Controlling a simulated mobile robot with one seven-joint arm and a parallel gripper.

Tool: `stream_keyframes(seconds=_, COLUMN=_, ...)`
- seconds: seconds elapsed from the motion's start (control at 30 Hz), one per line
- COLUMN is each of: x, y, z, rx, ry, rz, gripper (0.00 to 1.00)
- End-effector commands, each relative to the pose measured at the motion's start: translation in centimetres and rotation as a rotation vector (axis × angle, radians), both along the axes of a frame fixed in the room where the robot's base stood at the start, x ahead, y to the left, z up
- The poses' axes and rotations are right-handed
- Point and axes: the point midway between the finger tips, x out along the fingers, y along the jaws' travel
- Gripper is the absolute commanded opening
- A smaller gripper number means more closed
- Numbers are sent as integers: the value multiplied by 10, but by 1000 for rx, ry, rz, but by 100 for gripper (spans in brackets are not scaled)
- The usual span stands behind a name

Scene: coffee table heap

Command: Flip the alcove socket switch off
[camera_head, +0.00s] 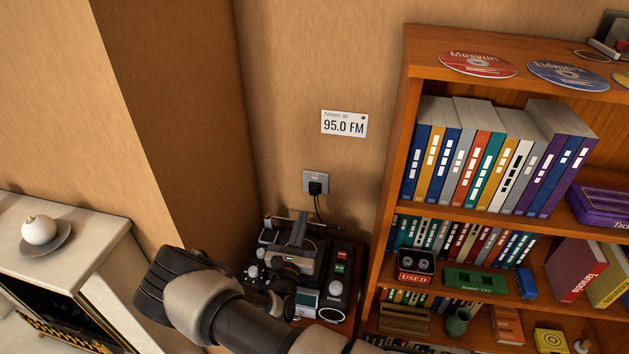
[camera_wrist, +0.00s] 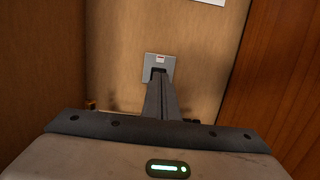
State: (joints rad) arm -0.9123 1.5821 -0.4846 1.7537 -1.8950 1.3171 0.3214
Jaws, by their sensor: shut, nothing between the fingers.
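The alcove socket (camera_head: 316,181) is a grey plate on the back wall with a black plug (camera_head: 315,188) in its lower part and a cable running down. In the wrist view the socket plate (camera_wrist: 160,66) stands straight ahead, with a small whitish and red switch area (camera_wrist: 159,59) near its top. The switch's position is too small to tell. My gripper (camera_head: 303,216) is shut and empty, below and in front of the socket, apart from it in the head view. In the wrist view its fingers (camera_wrist: 159,76) cover the plate's lower part and the plug.
A radio-like device (camera_head: 337,290) with knobs stands on a low surface under the socket, partly behind my arm. A wooden bookcase (camera_head: 398,130) with binders bounds the right side, a wall corner the left. A "95.0 FM" note (camera_head: 344,123) hangs above. The wall around the socket is clear.

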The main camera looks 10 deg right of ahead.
Motion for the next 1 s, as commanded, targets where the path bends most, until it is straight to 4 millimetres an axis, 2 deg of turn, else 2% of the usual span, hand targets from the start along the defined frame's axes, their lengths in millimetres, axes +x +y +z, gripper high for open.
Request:
stream_keyframes(seconds=0.33, x=1, y=0, z=0, rx=0, ry=0, rz=1, gripper=0)
stream_keyframes(seconds=0.47, x=8, y=-4, z=1, rx=0, ry=-1, rz=-1, gripper=0)
stream_keyframes(seconds=0.57, x=21, y=-9, z=3, rx=0, ry=-2, rz=-1, gripper=0)
stream_keyframes(seconds=1.0, x=102, y=-43, z=16, rx=1, ry=-3, rz=-1, gripper=0)
